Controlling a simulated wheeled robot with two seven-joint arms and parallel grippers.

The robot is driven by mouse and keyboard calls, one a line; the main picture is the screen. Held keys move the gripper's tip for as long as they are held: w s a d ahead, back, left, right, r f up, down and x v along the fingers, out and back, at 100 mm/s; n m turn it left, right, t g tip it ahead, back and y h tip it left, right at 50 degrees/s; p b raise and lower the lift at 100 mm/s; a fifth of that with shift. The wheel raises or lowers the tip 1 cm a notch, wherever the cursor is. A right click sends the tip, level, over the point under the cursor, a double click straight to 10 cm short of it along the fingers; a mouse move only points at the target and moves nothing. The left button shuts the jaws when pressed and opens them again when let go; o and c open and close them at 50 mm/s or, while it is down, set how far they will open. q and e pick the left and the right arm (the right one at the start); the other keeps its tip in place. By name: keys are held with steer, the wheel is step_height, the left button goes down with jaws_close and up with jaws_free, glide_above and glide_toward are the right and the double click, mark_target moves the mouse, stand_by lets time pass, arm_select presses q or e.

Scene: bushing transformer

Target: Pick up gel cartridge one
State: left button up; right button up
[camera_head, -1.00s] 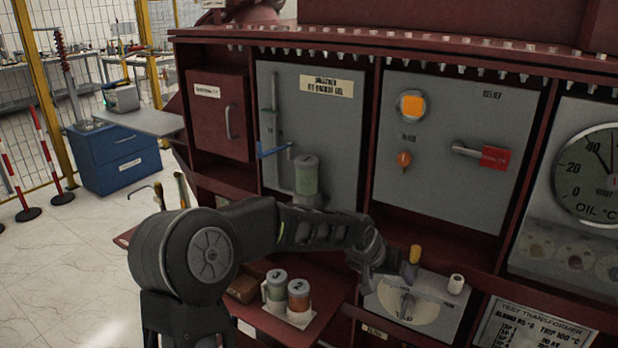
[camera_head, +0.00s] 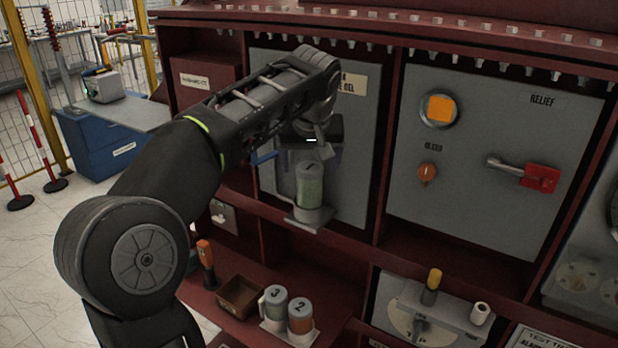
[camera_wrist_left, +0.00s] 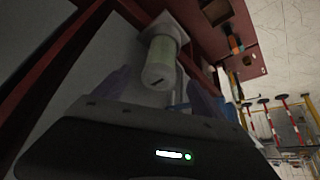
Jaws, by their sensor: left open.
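Gel cartridge one (camera_head: 310,187), a greenish cylinder with a grey cap and a dark mark on top, stands upright on a small grey ledge (camera_head: 308,219) at the grey panel. My left gripper (camera_head: 309,158) is open just above and in front of its cap, with nothing held. In the left wrist view the cartridge (camera_wrist_left: 161,60) shows beyond and between the two spread fingers; I cannot tell whether they touch it. My right gripper is out of view.
Two more cartridges, a greenish one marked 3 (camera_head: 273,306) and an orange one marked 2 (camera_head: 300,318), stand on the lower shelf beside a brown box (camera_head: 240,298). A blue handle (camera_head: 264,158) sticks out left of cartridge one. A red-handled lever (camera_head: 538,178) is at right.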

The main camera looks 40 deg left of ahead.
mark_target(310, 178)
arm_select(q)
steer(key=shift+s+d+r, duration=0.1)
steer(key=shift+s+r, duration=0.05)
steer(key=shift+s, duration=0.05)
steer(key=shift+x, duration=1.4)
steer(key=shift+w+p, duration=0.15)
steer(key=shift+p, duration=0.25)
steer(key=p+x, duration=0.1)
steer(key=x, duration=0.4)
steer(key=shift+c, duration=0.2)
